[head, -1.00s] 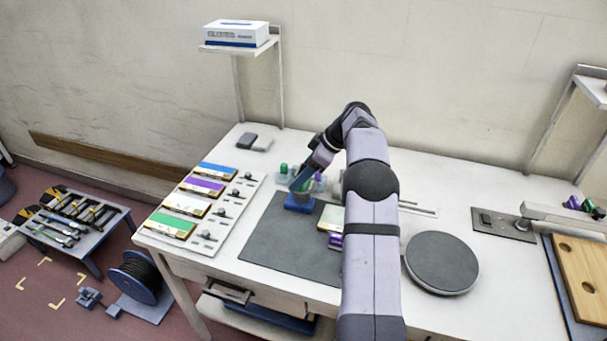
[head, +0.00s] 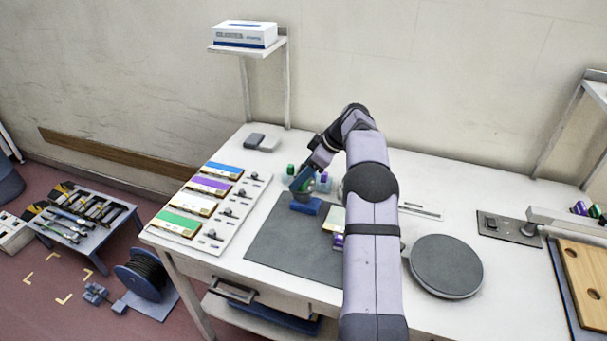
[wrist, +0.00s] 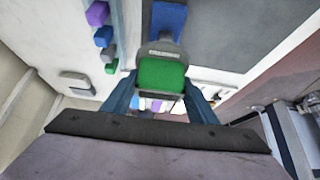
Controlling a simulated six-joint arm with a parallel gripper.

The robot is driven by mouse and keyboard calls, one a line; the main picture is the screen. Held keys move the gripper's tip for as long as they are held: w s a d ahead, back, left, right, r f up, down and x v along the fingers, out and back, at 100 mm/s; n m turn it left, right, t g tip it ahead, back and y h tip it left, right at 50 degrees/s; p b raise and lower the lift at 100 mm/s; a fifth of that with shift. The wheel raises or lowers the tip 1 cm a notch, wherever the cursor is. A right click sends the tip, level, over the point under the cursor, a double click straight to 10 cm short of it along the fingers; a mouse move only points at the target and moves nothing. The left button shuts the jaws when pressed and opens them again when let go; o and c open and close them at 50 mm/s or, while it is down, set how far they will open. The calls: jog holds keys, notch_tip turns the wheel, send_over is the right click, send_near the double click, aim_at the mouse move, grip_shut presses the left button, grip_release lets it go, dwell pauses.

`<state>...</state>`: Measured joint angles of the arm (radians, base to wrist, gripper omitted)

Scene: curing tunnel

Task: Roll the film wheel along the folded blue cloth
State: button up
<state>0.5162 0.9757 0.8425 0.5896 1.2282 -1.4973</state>
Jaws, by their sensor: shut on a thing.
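My gripper (head: 301,183) is over the back edge of the dark mat. In the wrist view, my gripper (wrist: 160,92) is shut on a grey piece with a green face, which I take to be the film wheel (wrist: 160,73). The folded blue cloth (head: 311,207) lies on the mat, directly below and beside the held wheel. The cloth (wrist: 168,20) also shows just beyond the wheel in the wrist view. I cannot tell whether the wheel touches the cloth; its underside is hidden.
The dark mat (head: 285,250) has free room in front of the cloth. A white board with coloured panels (head: 188,238) lies left. A round grey plate (head: 445,267) is right of my arm. Small coloured blocks (wrist: 102,37) stand left of the wheel in the wrist view.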

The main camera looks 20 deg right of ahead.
jog(key=shift+a, duration=0.15)
jog(key=shift+w+a, duration=0.25)
jog(key=shift+w, duration=0.1)
jog(key=shift+w+a+p, duration=0.1)
jog(key=shift+a+p, duration=0.05)
jog(key=shift+p, duration=0.2)
jog(key=shift+w+a, duration=0.25)
jog(key=shift+r, duration=0.1)
notch_tip(320, 180, up, 7)
jog(key=p, duration=0.5)
jog(key=shift+p, duration=0.3)
dwell(0.3)
dwell(0.5)
